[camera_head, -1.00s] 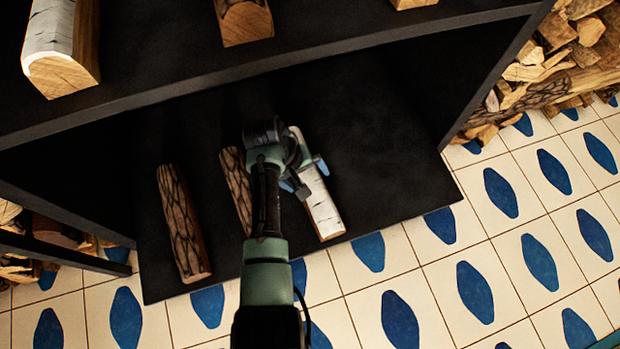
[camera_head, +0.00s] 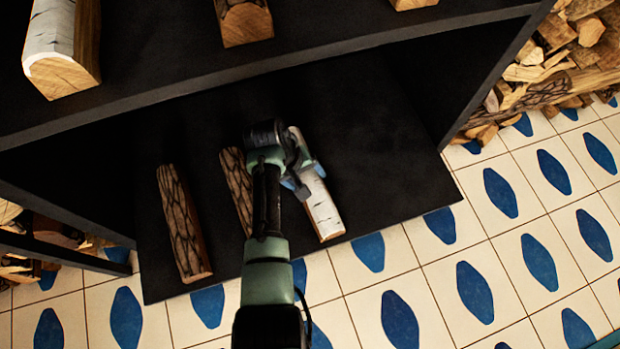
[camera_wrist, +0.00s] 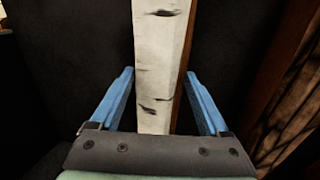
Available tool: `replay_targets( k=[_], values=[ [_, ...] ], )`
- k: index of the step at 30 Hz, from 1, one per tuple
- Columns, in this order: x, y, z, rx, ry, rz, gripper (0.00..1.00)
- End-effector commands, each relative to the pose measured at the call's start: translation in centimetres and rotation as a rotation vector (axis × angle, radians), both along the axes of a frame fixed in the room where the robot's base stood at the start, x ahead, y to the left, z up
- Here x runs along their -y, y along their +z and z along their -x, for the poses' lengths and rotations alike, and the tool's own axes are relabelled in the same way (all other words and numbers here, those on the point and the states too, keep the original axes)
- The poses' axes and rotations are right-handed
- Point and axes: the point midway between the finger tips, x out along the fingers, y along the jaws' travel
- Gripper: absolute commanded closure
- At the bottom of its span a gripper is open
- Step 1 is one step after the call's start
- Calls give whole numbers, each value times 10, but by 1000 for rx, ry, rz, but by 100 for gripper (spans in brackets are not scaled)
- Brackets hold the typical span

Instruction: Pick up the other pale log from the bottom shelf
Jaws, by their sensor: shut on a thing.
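The pale log (camera_head: 322,208) has white bark with dark marks and lies on the black bottom shelf (camera_head: 385,190), the rightmost of the logs there. My gripper (camera_head: 306,178) is over its middle, with one blue finger on each side, and is shut on it. In the wrist view the same log (camera_wrist: 158,50) runs lengthwise between my fingers (camera_wrist: 160,75), its brown wood side to the right. The log still appears to rest on the shelf. My arm hides part of the log's left side in the head view.
Two dark-barked logs, one at the left (camera_head: 183,225) and one in the middle (camera_head: 236,180), lie on the same shelf; my arm partly covers the middle one. The upper shelf (camera_head: 165,50) overhangs and carries another pale log (camera_head: 52,45). The bottom shelf's right part is clear.

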Motion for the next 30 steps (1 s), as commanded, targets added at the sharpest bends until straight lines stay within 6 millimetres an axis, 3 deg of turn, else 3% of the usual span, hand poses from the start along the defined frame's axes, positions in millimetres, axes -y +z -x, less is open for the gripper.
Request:
replay_targets(
  k=[3, 19, 30],
  values=[
    [0, 0, 0, -1, -1, -1, 100],
    [-1, 6, -1, 4, -1, -1, 100],
    [0, 47, -1, 3, 0, 0, 100]
  ],
)
